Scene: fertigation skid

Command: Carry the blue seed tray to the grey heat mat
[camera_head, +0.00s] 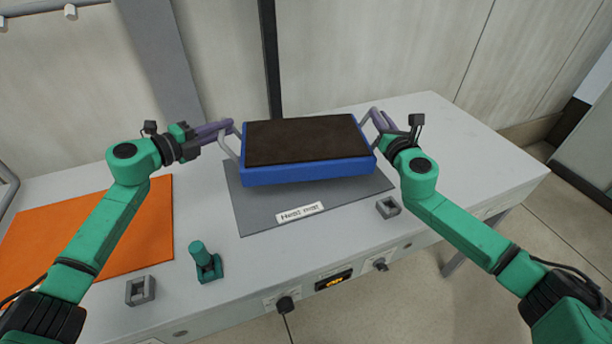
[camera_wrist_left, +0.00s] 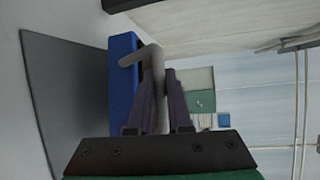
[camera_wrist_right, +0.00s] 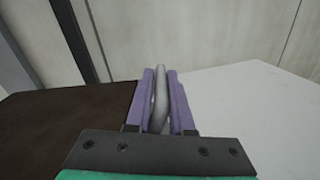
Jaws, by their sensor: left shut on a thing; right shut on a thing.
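The blue seed tray (camera_head: 308,171), filled with dark soil, is held level over the grey heat mat (camera_head: 268,215); whether its underside touches the mat is hidden. The mat has a white label at its front edge. My left gripper (camera_head: 229,125) is shut on the tray's left grey handle, which shows between the fingers in the left wrist view (camera_wrist_left: 158,90). My right gripper (camera_head: 374,114) is shut on the right handle, also seen between the fingers in the right wrist view (camera_wrist_right: 161,95).
An orange mat (camera_head: 140,235) lies on the bench (camera_head: 455,150) at left. A green clamp-like part (camera_head: 205,263) and a grey square block (camera_head: 140,290) stand near the front edge, and another grey block (camera_head: 388,207) sits right of the mat. The bench's right end is clear.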

